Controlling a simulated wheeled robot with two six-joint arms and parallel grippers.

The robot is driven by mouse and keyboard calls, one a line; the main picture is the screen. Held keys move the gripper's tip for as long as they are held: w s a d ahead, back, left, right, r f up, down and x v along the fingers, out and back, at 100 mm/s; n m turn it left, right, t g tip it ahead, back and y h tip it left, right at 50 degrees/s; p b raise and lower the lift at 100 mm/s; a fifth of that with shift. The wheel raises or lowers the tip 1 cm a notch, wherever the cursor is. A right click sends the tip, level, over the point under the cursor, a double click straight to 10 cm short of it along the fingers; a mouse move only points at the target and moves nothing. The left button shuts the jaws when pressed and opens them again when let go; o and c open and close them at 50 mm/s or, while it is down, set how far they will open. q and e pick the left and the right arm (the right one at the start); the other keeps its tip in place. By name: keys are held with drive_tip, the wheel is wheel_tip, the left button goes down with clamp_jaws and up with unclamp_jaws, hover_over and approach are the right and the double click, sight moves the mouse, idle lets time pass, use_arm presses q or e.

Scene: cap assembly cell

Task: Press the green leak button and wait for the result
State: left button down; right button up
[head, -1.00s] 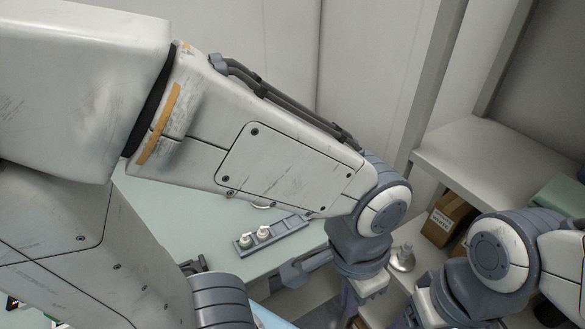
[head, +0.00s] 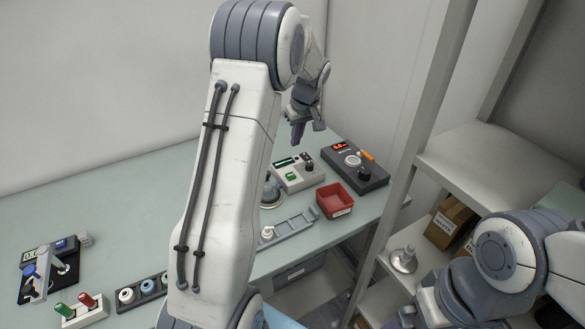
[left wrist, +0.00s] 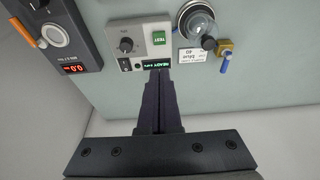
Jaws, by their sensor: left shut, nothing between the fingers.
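The light grey tester box (head: 299,174) stands toward the back of the table. Its green button (head: 291,176) faces up; in the left wrist view the green button (left wrist: 158,38) is marked TEST. Beside it, a small lit display (left wrist: 157,64) appears to read READY. My left gripper (head: 297,138) is shut and empty, above and behind the box in the head view. In the left wrist view its dark fingertips (left wrist: 160,73) overlap the display edge, apart from the green button. My right arm shows at the lower right; its gripper is not visible.
A dark box with a red display (head: 353,173) stands right of the tester, a red bin (head: 334,200) in front. A glass dome (left wrist: 198,20) sits beside the tester. A grey rack (head: 288,236) lies nearer. Shelving with cardboard boxes (head: 450,222) stands right.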

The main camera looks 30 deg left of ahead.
sight(290, 175)
use_arm(q)
drive_tip(key=p+x, duration=0.1)
drive_tip(key=x, duration=0.3)
drive_tip(key=p+x, duration=0.1)
drive_tip(key=x, duration=0.4)
drive_tip(key=d+p+x, duration=0.1)
drive_tip(key=p+x, duration=0.1)
drive_tip(key=x, duration=0.2)
drive_tip(key=shift+s+f, duration=0.3)
drive_tip(key=shift+f, duration=0.3)
